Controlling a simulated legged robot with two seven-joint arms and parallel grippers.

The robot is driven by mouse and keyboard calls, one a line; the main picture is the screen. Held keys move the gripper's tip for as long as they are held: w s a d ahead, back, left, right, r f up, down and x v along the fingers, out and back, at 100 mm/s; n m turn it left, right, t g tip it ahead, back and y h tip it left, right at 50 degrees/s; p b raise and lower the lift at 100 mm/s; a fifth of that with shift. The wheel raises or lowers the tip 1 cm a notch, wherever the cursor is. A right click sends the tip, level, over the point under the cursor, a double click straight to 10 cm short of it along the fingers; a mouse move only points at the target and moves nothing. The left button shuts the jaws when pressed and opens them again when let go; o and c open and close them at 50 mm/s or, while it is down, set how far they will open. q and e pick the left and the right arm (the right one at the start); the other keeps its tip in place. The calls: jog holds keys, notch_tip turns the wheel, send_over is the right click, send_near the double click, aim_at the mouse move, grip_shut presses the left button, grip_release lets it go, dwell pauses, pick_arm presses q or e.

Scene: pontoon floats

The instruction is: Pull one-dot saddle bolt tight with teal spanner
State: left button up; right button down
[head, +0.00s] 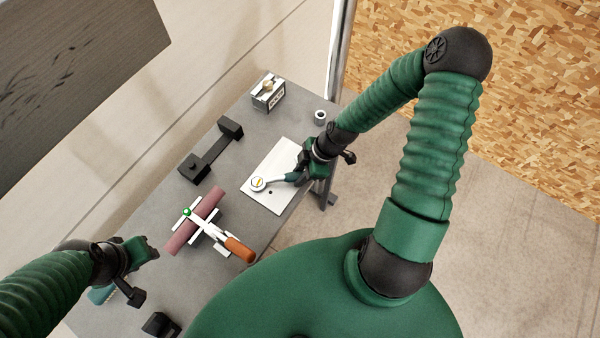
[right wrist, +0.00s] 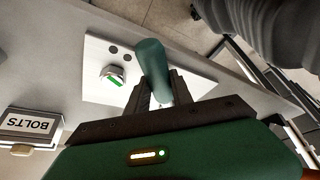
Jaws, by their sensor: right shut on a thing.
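My right gripper (head: 302,170) is shut on the handle of the teal spanner (head: 288,178), which also shows between the fingers in the right wrist view (right wrist: 153,68). The spanner's round end lies over the white saddle plate (head: 285,202), with a pale yellowish centre. I cannot tell from here how it sits on a bolt. A dark dot shows on the plate beside that end. In the right wrist view a silver bolt head (right wrist: 113,75) with a green mark stands on the plate, near two dark dots. My left gripper (head: 146,248) is over the table's left side; its jaws are unclear.
A box (head: 268,93) stands at the table's back; its BOLTS label reads in the right wrist view (right wrist: 30,124). A small ring-shaped piece (head: 320,117) is near it. A black bracket (head: 212,152) and a maroon bar (head: 180,236) with an orange-handled tool (head: 238,249) lie left of the plate.

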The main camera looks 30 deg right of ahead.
jog(key=shift+s, duration=0.1)
jog(key=shift+s+a+m, duration=0.3)
jog(key=shift+s+m, duration=0.1)
jog(key=shift+m, duration=0.2)
jog(key=shift+s+a+m+t, duration=0.3)
jog(key=shift+s+m+t, duration=0.1)
jog(key=shift+s, duration=0.05)
dwell(0.5)
jog(key=shift+s+a+m+h, duration=0.3)
jog(key=shift+s+a+m, duration=0.15)
jog(key=shift+m, duration=0.15)
jog(key=shift+s+a+m+t, duration=0.3)
jog(key=shift+s+a+m, duration=0.1)
jog(key=shift+m, duration=0.1)
